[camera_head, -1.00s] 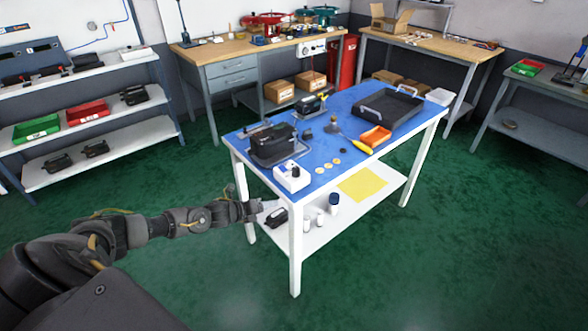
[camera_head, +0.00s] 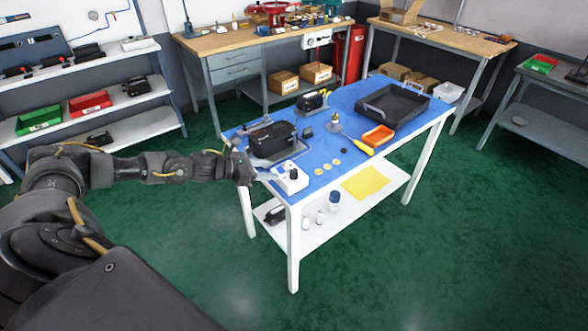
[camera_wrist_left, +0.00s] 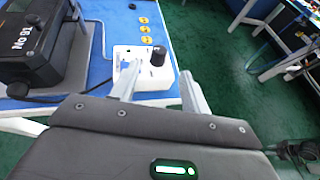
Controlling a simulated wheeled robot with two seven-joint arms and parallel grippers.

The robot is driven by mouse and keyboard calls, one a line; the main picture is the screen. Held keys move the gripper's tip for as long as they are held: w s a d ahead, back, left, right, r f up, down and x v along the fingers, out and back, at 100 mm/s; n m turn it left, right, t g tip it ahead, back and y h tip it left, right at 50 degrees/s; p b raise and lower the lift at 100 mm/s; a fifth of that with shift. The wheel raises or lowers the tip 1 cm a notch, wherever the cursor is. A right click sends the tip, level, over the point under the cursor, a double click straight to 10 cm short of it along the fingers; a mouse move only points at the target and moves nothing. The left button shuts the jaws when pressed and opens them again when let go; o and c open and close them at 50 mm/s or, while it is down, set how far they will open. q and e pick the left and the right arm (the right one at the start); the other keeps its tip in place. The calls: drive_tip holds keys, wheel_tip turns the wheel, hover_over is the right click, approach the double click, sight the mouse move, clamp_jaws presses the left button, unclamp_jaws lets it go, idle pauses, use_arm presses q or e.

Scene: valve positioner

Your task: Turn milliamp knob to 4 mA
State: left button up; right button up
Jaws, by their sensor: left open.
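A small white box with a black knob (camera_wrist_left: 158,56) on top stands at the near left corner of the blue table. The white box (camera_head: 291,184) also shows in the head view, with the same dark knob on it. My left gripper (camera_wrist_left: 160,82) is open, its two pale fingers reaching toward the box, one on either side of the knob's line. The fingers appear short of the knob, not closed on it. The knob's setting is too small to read.
A black positioner unit (camera_head: 273,141) sits just behind the white box. Green floor lies open in front.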

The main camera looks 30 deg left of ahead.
sight(292, 171)
use_arm(q)
drive_tip(key=p+x, duration=0.2)
drive_tip(key=x, duration=0.6)
drive_tip(key=shift+w+d+f, duration=0.1)
drive_tip(key=shift+w+d, duration=0.15)
drive_tip(key=shift+w+d+f, duration=0.3)
drive_tip(key=shift+w, duration=0.15)
drive_tip(key=c, duration=1)
